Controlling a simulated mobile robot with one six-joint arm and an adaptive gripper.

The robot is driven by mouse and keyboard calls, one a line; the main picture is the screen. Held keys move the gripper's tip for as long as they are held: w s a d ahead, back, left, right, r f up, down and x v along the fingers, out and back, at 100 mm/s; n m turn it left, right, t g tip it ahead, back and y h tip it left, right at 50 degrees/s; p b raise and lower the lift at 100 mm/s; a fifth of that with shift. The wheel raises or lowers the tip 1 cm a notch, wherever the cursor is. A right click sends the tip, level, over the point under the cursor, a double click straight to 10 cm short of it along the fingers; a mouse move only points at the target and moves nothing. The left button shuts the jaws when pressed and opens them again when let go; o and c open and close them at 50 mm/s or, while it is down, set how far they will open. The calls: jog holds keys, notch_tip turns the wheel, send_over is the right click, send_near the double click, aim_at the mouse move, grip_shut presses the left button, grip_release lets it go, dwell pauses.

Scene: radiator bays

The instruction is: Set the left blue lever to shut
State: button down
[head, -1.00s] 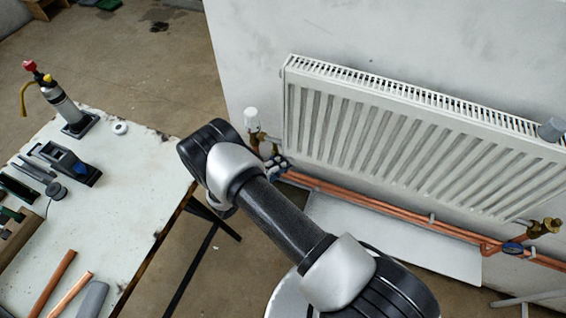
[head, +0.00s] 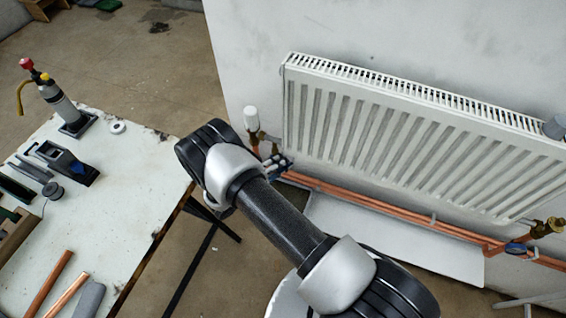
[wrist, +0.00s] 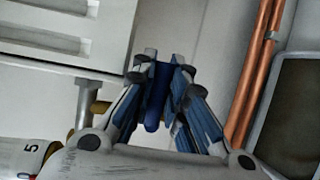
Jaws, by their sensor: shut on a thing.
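The left blue lever (wrist: 154,105) stands between the fingers of my gripper (wrist: 160,72) in the wrist view. The fingers are shut on it, one on each side. In the head view my gripper (head: 277,163) is small and partly behind my arm, low at the left end of the radiator. The lever cannot be made out apart from the gripper there. A brass fitting (wrist: 99,108) shows beside the gripper in the wrist view.
The white radiator (head: 400,140) hangs on the wall above copper pipes (head: 380,203). A second blue lever (head: 516,248) is at its right end. A white valve head (head: 251,118) stands above my gripper. A workbench (head: 130,185) with tools is at the left.

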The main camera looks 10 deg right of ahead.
jog(key=c, duration=1.9)
grip_release()
jog(key=v, duration=1.2)
